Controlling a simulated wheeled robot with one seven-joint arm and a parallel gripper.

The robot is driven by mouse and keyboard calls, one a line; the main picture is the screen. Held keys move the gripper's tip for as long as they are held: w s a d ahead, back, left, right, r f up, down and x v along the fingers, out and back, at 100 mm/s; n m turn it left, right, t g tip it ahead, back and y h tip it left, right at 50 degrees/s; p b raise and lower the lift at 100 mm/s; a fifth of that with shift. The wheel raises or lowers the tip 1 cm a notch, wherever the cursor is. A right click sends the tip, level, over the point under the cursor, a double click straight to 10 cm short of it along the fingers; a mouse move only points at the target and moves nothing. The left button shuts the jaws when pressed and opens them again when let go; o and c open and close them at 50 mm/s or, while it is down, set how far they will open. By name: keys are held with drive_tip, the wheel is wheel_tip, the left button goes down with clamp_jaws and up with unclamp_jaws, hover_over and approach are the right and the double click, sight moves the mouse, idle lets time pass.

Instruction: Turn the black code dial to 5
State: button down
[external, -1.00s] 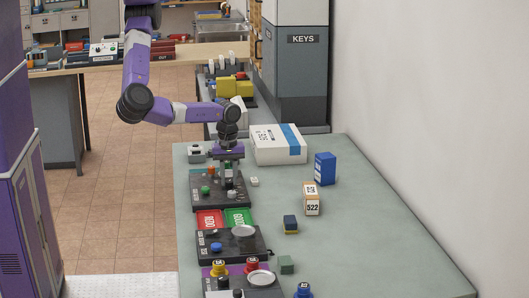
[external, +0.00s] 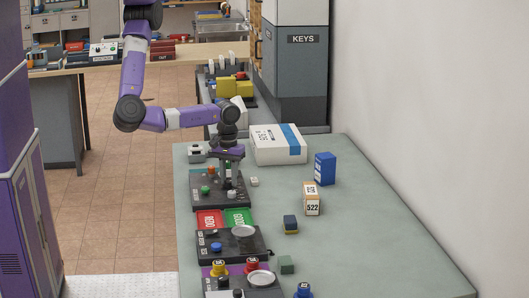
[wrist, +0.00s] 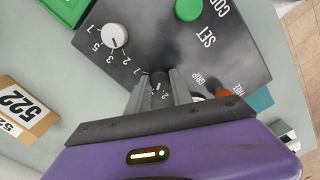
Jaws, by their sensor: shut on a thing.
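The black code dial (wrist: 158,79) is a small dark knob on the dark control panel (wrist: 150,50). It sits between the two fingers of my gripper (wrist: 158,92), which are shut on it. A numeral like 2 shows beside it. The fingers hide most of its scale, so I cannot tell its setting. In the external view my gripper (external: 229,184) points straight down onto the panel (external: 206,201), and the dial is too small and hidden to make out.
A white-capped dial (wrist: 114,35) with its own numbers and a green button (wrist: 188,9) lie close by. An orange knob (wrist: 222,94) is beside the right finger. A box marked 522 (external: 312,206) stands to the right on the bench. The bench's right side is mostly clear.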

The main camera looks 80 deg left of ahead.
sight(229, 181)
drive_tip(key=m, duration=0.4)
drive_tip(key=shift+m, duration=2.9)
drive_tip(key=c, duration=1.1)
unclamp_jaws()
drive_tip(key=shift+r, duration=0.15)
wheel_tip(229, 181, up, 8)
drive_tip(key=shift+f, duration=0.2)
